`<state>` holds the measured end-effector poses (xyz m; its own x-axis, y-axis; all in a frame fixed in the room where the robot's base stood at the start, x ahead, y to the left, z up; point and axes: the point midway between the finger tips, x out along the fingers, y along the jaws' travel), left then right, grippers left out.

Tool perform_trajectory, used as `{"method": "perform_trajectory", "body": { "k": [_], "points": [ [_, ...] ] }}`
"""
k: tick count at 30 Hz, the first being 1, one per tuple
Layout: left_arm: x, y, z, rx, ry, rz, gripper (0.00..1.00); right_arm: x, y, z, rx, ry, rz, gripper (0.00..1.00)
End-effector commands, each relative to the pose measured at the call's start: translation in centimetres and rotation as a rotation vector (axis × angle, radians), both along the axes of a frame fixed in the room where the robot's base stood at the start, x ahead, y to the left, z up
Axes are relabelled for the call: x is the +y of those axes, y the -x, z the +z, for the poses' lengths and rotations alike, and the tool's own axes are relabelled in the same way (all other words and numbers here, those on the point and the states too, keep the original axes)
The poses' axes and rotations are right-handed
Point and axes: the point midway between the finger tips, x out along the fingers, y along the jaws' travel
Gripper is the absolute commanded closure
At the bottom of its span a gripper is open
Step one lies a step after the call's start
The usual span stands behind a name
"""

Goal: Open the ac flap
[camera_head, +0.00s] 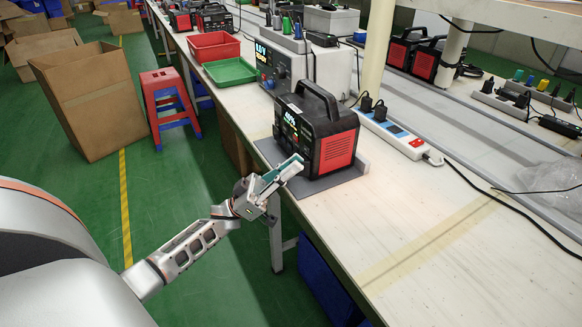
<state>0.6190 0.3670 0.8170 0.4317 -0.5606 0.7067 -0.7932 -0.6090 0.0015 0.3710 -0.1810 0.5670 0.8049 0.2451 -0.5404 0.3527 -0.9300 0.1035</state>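A black and red power station (316,134) with a top handle and a lit display stands upright on a grey mat (342,178) near the workbench's front edge. The AC flap cannot be clearly made out on its front face, which is turned to the left and partly behind my gripper. My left gripper (291,167) is at the lower front corner of the power station, very close to it; I cannot tell whether they touch. Its fingers are seen edge-on, so their opening is unclear. My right gripper is not in view.
The white workbench (400,225) is clear at the front right. A power strip (393,132) with black plugs and a cable lies behind the power station. A grey test unit (310,62), a green tray (229,72) and a red tray (213,46) stand farther back.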

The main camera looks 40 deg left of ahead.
Motion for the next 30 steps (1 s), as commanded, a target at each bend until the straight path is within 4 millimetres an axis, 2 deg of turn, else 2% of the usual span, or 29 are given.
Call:
{"method": "perform_trajectory", "body": {
  "k": [20, 30],
  "points": [
    [-0.36, 0.30, -0.18, 0.001, 0.001, 0.003, 1.00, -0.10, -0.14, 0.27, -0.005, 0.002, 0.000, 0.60],
    [-0.75, 0.60, 0.15, -0.001, 0.001, 0.081, 1.00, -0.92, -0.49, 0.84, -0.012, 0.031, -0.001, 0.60]
  ]
}}
